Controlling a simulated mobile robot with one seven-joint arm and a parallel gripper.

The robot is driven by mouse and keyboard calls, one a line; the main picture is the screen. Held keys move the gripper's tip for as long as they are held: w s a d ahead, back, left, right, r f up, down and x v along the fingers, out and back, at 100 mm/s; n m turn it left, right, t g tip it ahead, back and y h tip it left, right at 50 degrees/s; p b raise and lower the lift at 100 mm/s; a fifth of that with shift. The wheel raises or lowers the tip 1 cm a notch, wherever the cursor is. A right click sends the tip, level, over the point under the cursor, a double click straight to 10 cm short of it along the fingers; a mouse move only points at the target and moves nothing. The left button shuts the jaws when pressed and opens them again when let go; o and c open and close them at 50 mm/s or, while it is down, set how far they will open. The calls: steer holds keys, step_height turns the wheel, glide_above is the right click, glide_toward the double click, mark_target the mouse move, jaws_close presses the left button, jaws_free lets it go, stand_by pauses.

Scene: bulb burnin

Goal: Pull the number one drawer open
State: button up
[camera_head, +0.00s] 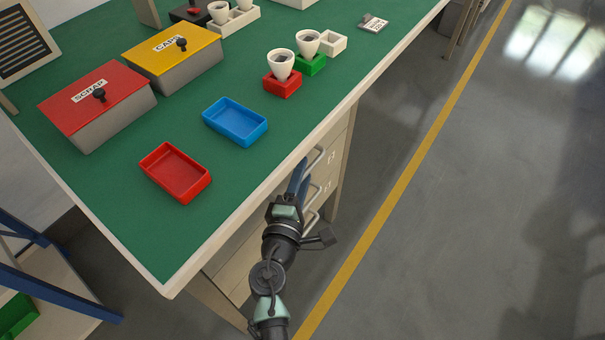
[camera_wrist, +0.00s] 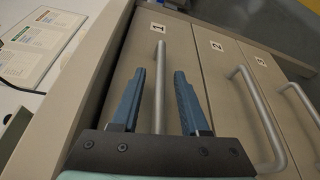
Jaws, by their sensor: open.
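The number one drawer (camera_wrist: 119,72) shows in the wrist view with a "1" label at its end, and it looks shut, level with the drawers beside it. Its grey bar handle (camera_wrist: 161,56) runs between the two blue fingers of my gripper (camera_wrist: 159,73). The fingers are open, one on each side of the bar, with a visible gap on both sides. In the head view my gripper (camera_head: 300,174) is at the bench's front edge by the drawer handles, partly hiding the drawer fronts.
Drawers two (camera_wrist: 220,75) and three (camera_wrist: 268,70), with similar bar handles, adjoin drawer one. The green bench top (camera_head: 225,175) overhangs the drawers and carries a red tray (camera_head: 175,172) and a blue tray (camera_head: 235,121). The floor right of the bench is clear.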

steer(key=shift+c, duration=0.2)
jaws_close()
stand_by(1.3)
